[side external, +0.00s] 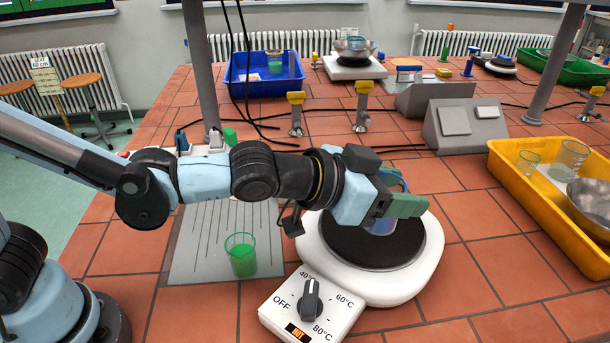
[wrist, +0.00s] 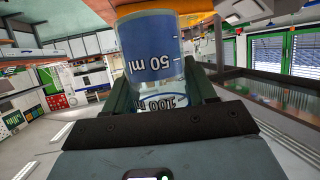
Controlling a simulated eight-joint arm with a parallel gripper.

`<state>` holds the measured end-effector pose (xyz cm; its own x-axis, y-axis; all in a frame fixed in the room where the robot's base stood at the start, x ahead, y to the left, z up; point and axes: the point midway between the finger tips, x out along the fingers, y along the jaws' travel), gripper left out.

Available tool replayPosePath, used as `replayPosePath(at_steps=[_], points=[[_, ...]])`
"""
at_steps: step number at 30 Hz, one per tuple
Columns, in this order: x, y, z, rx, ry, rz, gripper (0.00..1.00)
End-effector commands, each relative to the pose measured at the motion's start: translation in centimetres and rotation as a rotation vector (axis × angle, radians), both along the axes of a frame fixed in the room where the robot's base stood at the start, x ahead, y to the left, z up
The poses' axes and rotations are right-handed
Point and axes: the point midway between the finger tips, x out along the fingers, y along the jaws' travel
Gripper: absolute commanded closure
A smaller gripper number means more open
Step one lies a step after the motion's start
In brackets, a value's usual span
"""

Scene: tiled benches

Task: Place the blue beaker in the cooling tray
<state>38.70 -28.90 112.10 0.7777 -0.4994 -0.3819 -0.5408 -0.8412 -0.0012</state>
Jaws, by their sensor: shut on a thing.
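The blue beaker (side external: 382,227) is mostly hidden by my gripper (side external: 398,205) in the side view, low over the dark round top of the hotplate. Whether its base touches the plate is hidden. In the wrist view the clear beaker (wrist: 150,55) with blue liquid and 50 ml and 100 ml marks fills the space between the fingers. My gripper (wrist: 163,92) is shut on it. A grey grooved tray (side external: 215,210) lies left of the hotplate, with a green-filled beaker (side external: 241,256) at its front right; no label tells whether it is the cooling tray.
The white hotplate (side external: 425,270) has a dial box (side external: 312,305) in front with a lit HOT sign. A yellow tray (side external: 555,210) with glassware and a bowl stands right. A blue tray (side external: 240,75) stands at the back. Yellow-topped taps (side external: 362,100) rise behind my arm.

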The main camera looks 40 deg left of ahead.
Motion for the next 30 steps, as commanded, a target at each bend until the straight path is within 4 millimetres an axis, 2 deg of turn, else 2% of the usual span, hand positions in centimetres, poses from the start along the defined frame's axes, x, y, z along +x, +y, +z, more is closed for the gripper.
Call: replayPosePath(at_steps=[8, 13, 18, 25, 30], points=[[3.9, 5.2, -3.4, 0.002, -0.002, 0.287, 0.79], [6.7, 10.5, -4.8, 0.002, -0.001, 0.564, 0.79], [8.5, 15.5, -5.0, 0.0, -0.002, 0.826, 0.79], [9.4, 18.7, -5.1, -0.001, -0.001, 0.965, 0.79], [10.9, 21.4, -6.8, -0.002, 0.0, 0.975, 0.79]])
